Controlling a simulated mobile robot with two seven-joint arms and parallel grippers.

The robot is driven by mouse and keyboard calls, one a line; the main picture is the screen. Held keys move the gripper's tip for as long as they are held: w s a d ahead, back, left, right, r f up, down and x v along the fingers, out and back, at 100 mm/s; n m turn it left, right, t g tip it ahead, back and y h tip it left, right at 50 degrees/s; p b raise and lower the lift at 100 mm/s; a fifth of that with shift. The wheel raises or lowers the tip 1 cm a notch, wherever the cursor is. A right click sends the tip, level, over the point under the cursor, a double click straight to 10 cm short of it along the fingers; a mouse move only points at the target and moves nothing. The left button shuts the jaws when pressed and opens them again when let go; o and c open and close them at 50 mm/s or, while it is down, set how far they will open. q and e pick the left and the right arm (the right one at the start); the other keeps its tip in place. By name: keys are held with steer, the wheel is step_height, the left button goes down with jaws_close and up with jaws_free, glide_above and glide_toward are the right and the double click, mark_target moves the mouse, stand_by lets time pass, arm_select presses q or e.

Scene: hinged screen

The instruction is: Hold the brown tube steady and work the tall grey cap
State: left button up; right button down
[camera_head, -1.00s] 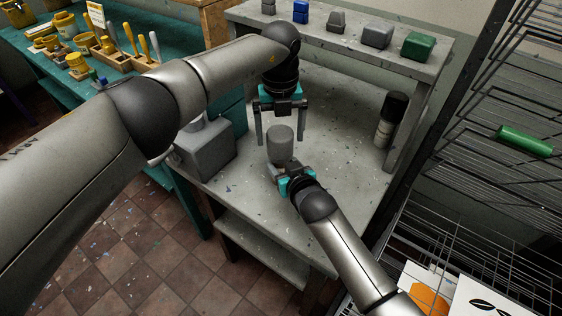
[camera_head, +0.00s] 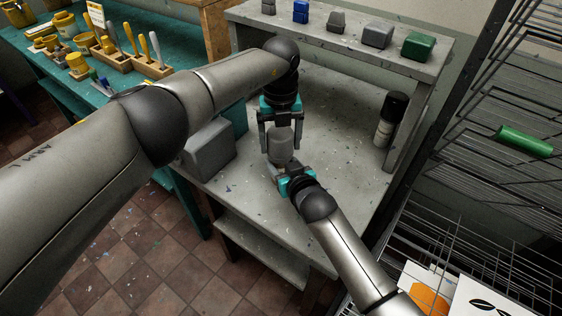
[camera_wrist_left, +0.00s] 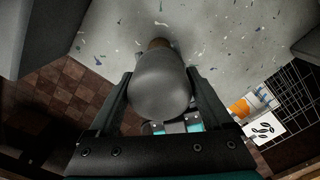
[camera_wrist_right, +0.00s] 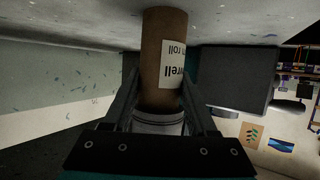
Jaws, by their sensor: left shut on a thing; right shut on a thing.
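The brown tube (camera_wrist_right: 163,48) stands upright and carries a white printed label. A pale band (camera_wrist_right: 158,123) sits near its upper end in the right wrist view, partly hidden by my gripper. The tall grey cap (camera_head: 281,146) is on top of the tube. It also shows, rounded, in the left wrist view (camera_wrist_left: 160,84), with a bit of brown tube beyond it. My left gripper (camera_head: 281,153) comes from above and is shut on the cap, one finger on each side. My right gripper (camera_head: 279,171) is shut on the tube from the front, below the cap.
A large grey block (camera_head: 210,150) stands left of the tube on the grey table (camera_head: 335,200). A dark-topped can (camera_head: 390,119) stands at the right. Several small blocks line the raised shelf (camera_head: 340,42) behind. A wire rack (camera_head: 480,170) is at the far right. Table space between tube and can is clear.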

arm_select(q)
steer(key=c, duration=0.6)
arm_select(e)
steer(key=shift+s+f, duration=0.2)
steer(key=shift+f, duration=0.3)
arm_select(q)
steer(key=shift+c, duration=0.2)
steer(key=shift+r, duration=3.15)
arm_select(e)
steer(key=c, duration=0.7)
jaws_free()
steer(key=o, duration=0.6)
steer(key=shift+w+r, duration=0.2)
steer(key=shift+r, duration=0.1)
steer(key=shift+v, duration=6.05)
